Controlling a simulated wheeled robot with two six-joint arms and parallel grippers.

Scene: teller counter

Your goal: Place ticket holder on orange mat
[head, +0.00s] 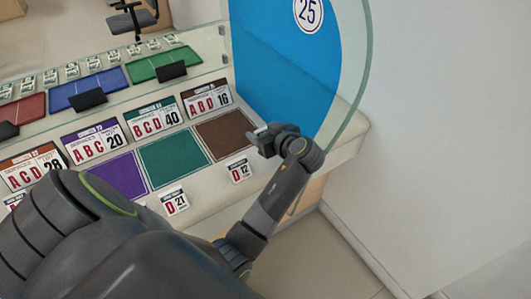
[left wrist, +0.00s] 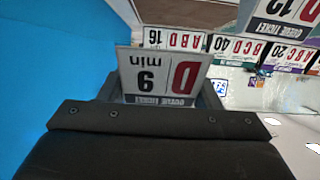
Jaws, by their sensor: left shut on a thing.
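My left gripper (head: 264,140) is at the right end of the counter, just past the brown mat. It is shut on a white ticket holder marked D 9 min, which shows upside down between the fingers in the left wrist view (left wrist: 160,76). In the head view the holder is mostly hidden by the gripper. No orange mat shows; the counter below the orange-topped sign A C D 28 (head: 33,169) is covered by my arm. My right gripper is not in view.
Brown (head: 225,134), green (head: 173,160) and purple (head: 122,174) mats lie bare along the counter, with signs behind them. A glass panel and blue wall (head: 285,70) bound the right.

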